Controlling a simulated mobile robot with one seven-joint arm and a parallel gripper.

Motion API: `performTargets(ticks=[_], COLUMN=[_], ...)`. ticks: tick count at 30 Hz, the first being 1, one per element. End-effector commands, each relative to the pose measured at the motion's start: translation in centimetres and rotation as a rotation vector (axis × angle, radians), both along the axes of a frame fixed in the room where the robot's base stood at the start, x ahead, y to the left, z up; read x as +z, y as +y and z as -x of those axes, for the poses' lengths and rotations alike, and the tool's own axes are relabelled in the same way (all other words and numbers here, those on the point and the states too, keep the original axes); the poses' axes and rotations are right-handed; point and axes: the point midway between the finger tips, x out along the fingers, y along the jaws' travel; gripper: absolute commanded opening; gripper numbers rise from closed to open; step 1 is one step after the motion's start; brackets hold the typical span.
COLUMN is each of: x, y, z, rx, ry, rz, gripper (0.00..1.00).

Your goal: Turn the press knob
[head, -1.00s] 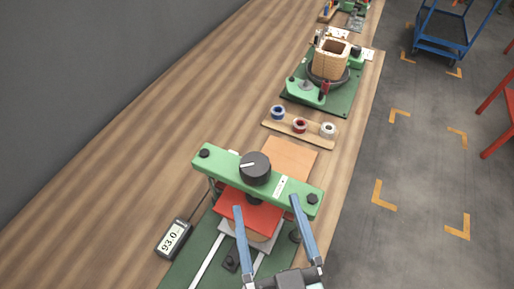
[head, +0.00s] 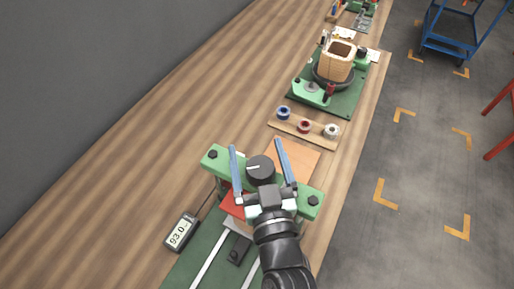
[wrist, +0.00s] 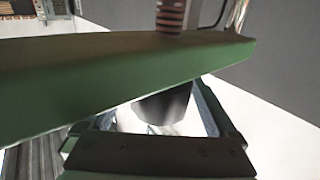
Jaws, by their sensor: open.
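The press knob (head: 260,168) is a black round knob with a white mark, on top of the green press beam (head: 310,203). My gripper (head: 256,146) is open, with one blue finger on each side of the knob in the head view. I cannot tell whether the fingers touch it. In the wrist view a dark cylinder, which looks like the knob (wrist: 165,106), shows between the fingers beside the green beam (wrist: 100,82). A ribbed screw (wrist: 170,16) shows on the beam's other side. My gripper body hides part of the beam and the red plate (head: 233,205).
A meter (head: 181,232) reading 93.0 lies left of the press. Beyond the press is a wooden holder (head: 290,128) with three spools, then a green winding fixture (head: 345,100) with a coil. The wooden bench at left is clear.

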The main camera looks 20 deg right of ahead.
Motion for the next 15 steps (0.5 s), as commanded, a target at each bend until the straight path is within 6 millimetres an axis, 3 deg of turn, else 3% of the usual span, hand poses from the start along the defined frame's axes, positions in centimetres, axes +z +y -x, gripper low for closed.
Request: performTargets(ticks=[10, 15], x=[-0.02, -0.01], y=[-0.07, -0.06], z=[-0.28, -0.27], rx=[0.0, 0.0], ry=[0.0, 0.0], rz=[0.0, 0.0], gripper=[0.94, 0.63])
